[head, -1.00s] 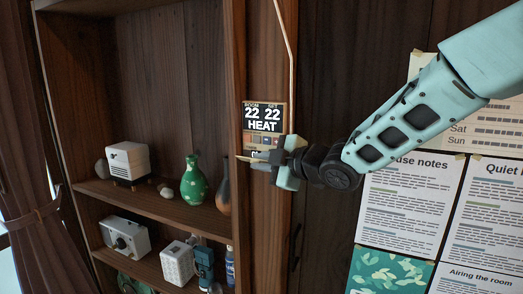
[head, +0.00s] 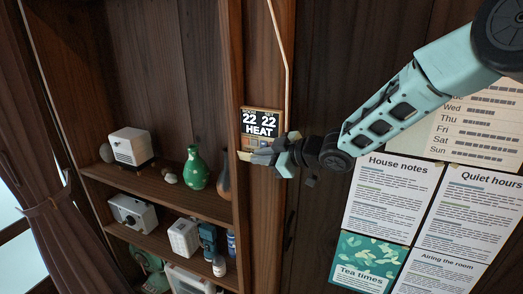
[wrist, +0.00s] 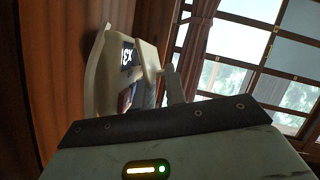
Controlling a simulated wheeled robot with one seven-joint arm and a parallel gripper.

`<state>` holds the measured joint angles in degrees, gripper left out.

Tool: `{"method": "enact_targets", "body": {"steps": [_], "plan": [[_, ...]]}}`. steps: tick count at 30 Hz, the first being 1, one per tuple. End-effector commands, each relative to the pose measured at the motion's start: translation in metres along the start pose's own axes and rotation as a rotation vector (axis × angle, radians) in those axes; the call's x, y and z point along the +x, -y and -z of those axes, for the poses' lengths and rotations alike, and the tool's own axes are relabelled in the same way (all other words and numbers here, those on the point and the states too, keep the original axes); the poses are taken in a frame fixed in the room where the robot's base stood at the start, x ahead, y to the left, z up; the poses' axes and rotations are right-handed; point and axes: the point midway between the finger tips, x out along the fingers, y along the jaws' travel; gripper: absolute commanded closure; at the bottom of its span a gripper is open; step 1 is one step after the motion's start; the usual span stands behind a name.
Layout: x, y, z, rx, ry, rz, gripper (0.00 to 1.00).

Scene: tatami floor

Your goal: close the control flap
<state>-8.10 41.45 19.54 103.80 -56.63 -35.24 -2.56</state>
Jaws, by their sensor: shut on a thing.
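The wall control panel (head: 261,121) shows "22 22 HEAT" on a dark display, with a row of small buttons below it. In the wrist view the panel (wrist: 126,58) is a pale casing seen steeply from the side. Its control flap (head: 245,155) shows as a cream edge at the panel's bottom, standing out from the front. A pale plate, likely the flap (wrist: 150,60), also shows in the wrist view beside my finger. My gripper (head: 264,157) is at the panel's lower edge, shut on the flap. My fingers hide most of the flap and its contact.
A wooden shelf (head: 160,195) left of the panel holds a green vase (head: 198,168), a dark vase and small boxes. A thin conduit (head: 285,80) runs down to the panel. Paper notices (head: 393,195) cover the wall at right, behind my arm.

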Motion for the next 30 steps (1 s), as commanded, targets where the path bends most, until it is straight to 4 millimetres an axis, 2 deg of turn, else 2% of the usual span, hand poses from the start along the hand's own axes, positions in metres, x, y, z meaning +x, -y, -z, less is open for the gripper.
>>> {"method": "enact_targets", "body": {"steps": [13,14,15,16,30], "plan": [[-0.0001,-0.0002,-0.0021,0.008,0.003,0.002,1.0],[-0.0001,-0.0002,-0.002,0.008,0.003,0.003,0.79],[-0.0001,-0.0002,-0.002,0.008,0.003,0.003,0.68],[-0.0001,-0.0002,-0.0019,0.008,0.003,0.003,0.65],[-0.0003,-0.0021,-0.0001,0.005,-0.001,-0.001,0.65]]}}
